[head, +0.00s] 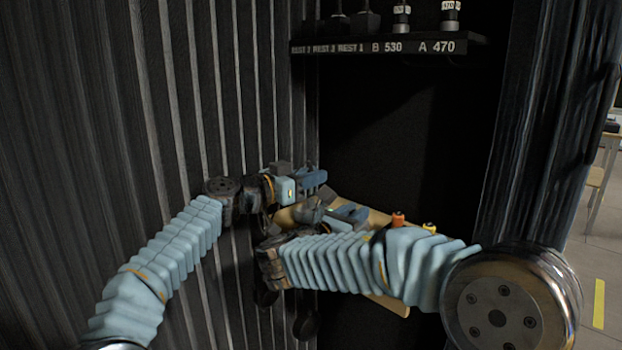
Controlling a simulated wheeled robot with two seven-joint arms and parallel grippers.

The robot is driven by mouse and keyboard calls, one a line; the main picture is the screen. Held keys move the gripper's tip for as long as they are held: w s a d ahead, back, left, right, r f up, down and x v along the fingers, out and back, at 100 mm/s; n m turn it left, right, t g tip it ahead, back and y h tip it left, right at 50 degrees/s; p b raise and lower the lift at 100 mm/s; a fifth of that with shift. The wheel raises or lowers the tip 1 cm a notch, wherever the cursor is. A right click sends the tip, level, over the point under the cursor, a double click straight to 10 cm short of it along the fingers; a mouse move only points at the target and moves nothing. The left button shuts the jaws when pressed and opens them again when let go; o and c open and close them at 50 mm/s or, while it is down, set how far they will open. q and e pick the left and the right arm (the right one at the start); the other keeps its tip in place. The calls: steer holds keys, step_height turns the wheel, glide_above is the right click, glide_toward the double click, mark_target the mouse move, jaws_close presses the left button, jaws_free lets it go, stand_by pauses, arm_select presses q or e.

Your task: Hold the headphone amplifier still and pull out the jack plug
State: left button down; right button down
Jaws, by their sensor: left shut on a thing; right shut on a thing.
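My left gripper (311,179), with blue fingers, is beside the ribbed wall, just above and beyond the wooden shelf. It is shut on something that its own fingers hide. My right gripper (347,213) is lower and nearer, over the shelf, its arm bent back from the right. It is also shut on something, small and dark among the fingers. The headphone amplifier and the jack plug cannot be told apart from the grippers here. Which gripper has which is not clear.
The pale wooden shelf (393,305) lies partly under my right arm. An orange-topped item (398,220) and a yellow-topped item (429,228) stand behind that arm. Dark rounded things (305,325) hang below. A labelled upper rack (390,47) holds several items. A dark post (545,130) bounds the right.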

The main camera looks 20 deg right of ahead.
arm_select(q)
steer(key=shift+r, duration=1.5)
arm_select(e)
steer(key=c, duration=0.9)
jaws_free()
arm_select(q)
steer(key=shift+s, duration=0.1)
arm_select(e)
steer(key=v, duration=0.7)
steer(key=shift+s+a, duration=0.2)
steer(key=shift+a, duration=0.1)
